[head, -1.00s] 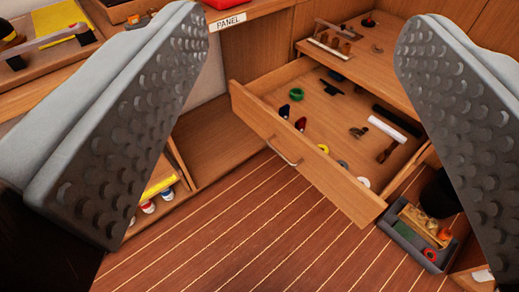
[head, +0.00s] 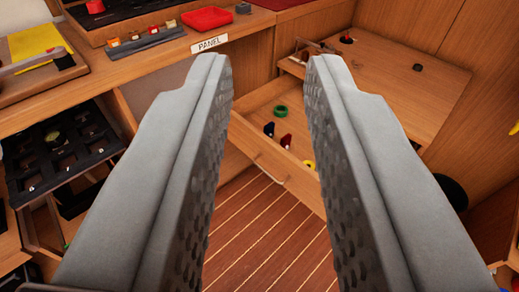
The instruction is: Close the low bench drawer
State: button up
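The low bench drawer (head: 285,177) is pulled out, its wooden front facing the camera and its inside showing between my fingers. A green ring (head: 281,111) and several small dark, red and yellow items lie in it. Part of its handle (head: 263,169) shows low on the front. My right finger hides the drawer's right part. My gripper (head: 268,75) is open and empty, its two grey studded fingers apart. The fingers overlap the drawer in the picture, with no contact visible.
A wooden bench top (head: 440,92) lies above and right of the drawer. A dark compartment tray (head: 62,150) stands lower left. Striped floor (head: 270,235) is clear below the drawer.

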jog(key=w+f, duration=0.1)
jog(key=w, duration=0.1)
jog(key=w+f+n+g, duration=0.1)
jog(key=w+f, duration=0.1)
jog(key=w, duration=0.1)
jog(key=w+a+f+g, duration=0.1)
jog(key=w, duration=0.2)
jog(key=shift+w+f, duration=0.25)
jog(key=shift+f, duration=0.15)
grip_shut()
jog(key=w+a+f+n+g, duration=0.2)
jog(key=w+f+n+g, duration=0.1)
jog(key=w+f, duration=0.75)
jog(key=n+g, duration=0.4)
jog(key=g, duration=0.1)
send_near(254, 140)
jog(key=s+a+r, duration=0.4)
jog(key=s, duration=0.2)
jog(key=shift+h, duration=0.4)
jog(key=shift+w+d+f, duration=0.6)
jog(key=shift+w+f, duration=0.65)
jog(key=shift+w, duration=0.2)
jog(key=shift+w+d+f, duration=0.65)
jog(key=shift+w+f, duration=0.65)
jog(key=shift+w, duration=0.15)
jog(key=shift+w+d+f, duration=0.6)
jog(key=shift+w+f, duration=0.65)
jog(key=shift+w, duration=0.2)
